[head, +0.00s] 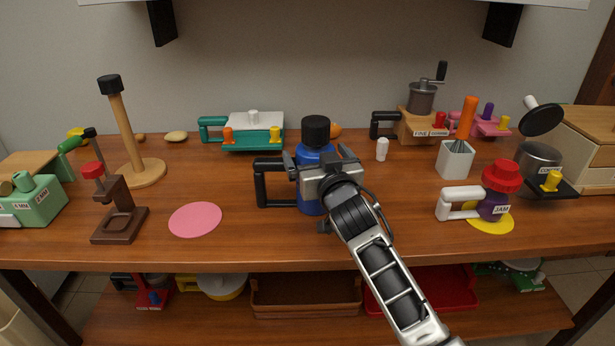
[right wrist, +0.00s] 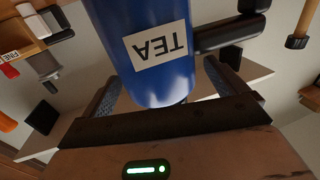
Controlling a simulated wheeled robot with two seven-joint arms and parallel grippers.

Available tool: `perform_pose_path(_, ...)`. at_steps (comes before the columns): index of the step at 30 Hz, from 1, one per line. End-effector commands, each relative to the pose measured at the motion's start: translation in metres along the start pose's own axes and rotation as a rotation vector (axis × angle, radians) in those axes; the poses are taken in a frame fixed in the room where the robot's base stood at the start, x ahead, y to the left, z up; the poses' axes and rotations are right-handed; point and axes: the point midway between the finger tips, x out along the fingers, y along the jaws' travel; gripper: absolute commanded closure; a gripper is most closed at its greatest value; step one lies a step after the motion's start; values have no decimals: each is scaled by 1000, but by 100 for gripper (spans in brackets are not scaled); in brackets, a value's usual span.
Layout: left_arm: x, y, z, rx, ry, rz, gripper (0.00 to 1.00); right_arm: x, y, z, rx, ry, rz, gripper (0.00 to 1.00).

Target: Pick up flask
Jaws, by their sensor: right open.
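The flask is a blue cylinder with a black cap and a black side handle (head: 262,184). It stands upright on the wooden table near the middle in the head view. In the right wrist view the blue flask (right wrist: 150,50) carries a white TEA label and appears upside down. My right gripper (head: 318,172) is at the flask, covering part of its body in the head view. In the right wrist view its two open fingers (right wrist: 158,95) lie one on each side of the flask's blue body. I cannot tell whether they touch it. My left gripper is not in view.
A pink disc (head: 195,219) lies left of the flask. A jam jar (head: 494,197) with a white handle is on the right. A small white shaker (head: 382,149) stands behind right. The table's front edge is clear near the flask.

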Motion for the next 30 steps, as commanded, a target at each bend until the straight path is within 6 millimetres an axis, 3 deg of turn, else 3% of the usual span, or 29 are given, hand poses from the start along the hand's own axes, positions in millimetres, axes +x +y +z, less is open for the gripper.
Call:
perform_pose_path(4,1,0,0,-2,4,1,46,14,0,0,1,0,1,3)
perform_pose_path(11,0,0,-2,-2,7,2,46,15,0,1,1,-1,0,3)
perform_pose_path(12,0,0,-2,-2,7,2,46,15,0,1,1,-1,0,5)
perform_pose_path(21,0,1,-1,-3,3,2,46,15,0,-2,1,5,-1,85)
perform_pose_path(30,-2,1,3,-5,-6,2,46,15,0,-4,0,6,0,85)
